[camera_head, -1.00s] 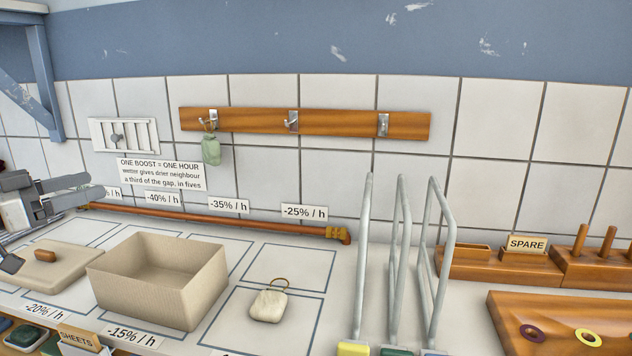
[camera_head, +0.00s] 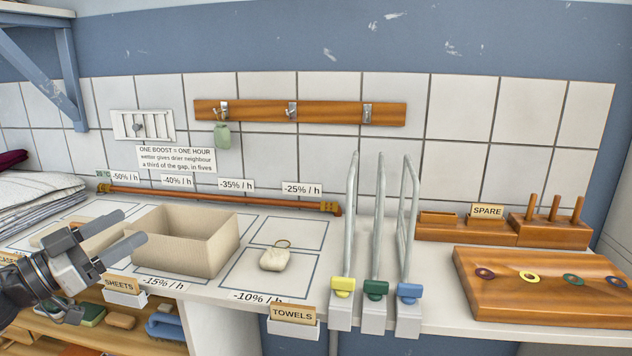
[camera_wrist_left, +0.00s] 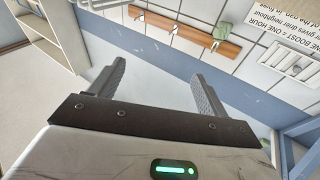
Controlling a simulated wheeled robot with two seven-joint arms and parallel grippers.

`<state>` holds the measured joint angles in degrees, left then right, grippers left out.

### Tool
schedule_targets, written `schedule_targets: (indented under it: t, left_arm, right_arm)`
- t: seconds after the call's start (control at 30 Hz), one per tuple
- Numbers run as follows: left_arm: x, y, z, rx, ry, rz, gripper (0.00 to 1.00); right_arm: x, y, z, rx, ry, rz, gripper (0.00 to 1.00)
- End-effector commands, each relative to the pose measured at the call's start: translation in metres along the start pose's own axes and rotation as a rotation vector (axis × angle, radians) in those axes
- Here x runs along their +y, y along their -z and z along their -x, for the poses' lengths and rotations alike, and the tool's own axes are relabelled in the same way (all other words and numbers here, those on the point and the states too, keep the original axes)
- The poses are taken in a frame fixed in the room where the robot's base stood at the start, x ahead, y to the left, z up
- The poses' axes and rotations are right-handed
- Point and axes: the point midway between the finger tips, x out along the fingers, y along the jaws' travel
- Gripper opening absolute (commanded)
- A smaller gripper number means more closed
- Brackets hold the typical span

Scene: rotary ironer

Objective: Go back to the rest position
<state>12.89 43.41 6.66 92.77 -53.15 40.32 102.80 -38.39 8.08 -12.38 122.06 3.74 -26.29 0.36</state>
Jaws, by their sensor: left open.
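My left gripper (camera_head: 132,227) comes in from the left in the head view. Its two fingers are apart with nothing between them. My right gripper is not in view.
A small cream bag (camera_head: 275,260) lies on a marked square. Tall grey metal hoops (camera_head: 378,215) stand right of it. Folded sheets (camera_head: 35,200) are at the left.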

Motion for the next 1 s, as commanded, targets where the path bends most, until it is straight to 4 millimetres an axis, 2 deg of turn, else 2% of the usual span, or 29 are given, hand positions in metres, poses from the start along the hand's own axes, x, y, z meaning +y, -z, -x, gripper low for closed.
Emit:
schedule_targets:
  t: [0.03, 0.17, 0.27, 0.4, 0.47, 0.5, 0.6, 0.7, 0.8, 0.9, 1.0]
  left_arm:
    - [0.013, -0.017, -0.001, 0.019, 0.016, 0.009, 0.77]
    - [0.043, -0.058, 0.0, 0.056, 0.108, 0.015, 0.77]
    - [0.075, -0.102, 0.01, 0.037, 0.226, 0.039, 0.77]
    - [0.138, -0.177, 0.04, -0.138, 0.417, 0.096, 0.77]
    - [0.169, -0.205, 0.056, -0.253, 0.466, 0.122, 0.77]
    - [0.19, -0.222, 0.067, -0.331, 0.483, 0.142, 0.77]
    - [0.242, -0.252, 0.09, -0.512, 0.481, 0.187, 0.77]
    - [0.285, -0.268, 0.107, -0.646, 0.443, 0.225, 0.77]
    - [0.314, -0.275, 0.117, -0.728, 0.4, 0.247, 0.77]
    - [0.327, -0.277, 0.121, -0.763, 0.376, 0.256, 0.77]
    - [0.329, -0.278, 0.122, -0.771, 0.369, 0.255, 0.77]
  right_arm:
    - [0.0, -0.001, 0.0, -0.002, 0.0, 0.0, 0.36]
    - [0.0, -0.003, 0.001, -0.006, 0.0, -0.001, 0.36]
    - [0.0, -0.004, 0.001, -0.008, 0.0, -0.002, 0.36]
    - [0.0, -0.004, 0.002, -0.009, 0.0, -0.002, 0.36]
    - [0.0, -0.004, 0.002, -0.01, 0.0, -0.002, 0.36]
    - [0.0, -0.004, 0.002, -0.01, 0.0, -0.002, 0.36]
    - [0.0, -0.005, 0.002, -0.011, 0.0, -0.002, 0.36]
    - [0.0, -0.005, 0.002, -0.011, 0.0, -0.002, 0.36]
    - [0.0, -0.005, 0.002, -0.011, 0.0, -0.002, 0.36]
    - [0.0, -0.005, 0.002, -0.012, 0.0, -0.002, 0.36]
    - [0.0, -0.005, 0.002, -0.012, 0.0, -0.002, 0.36]
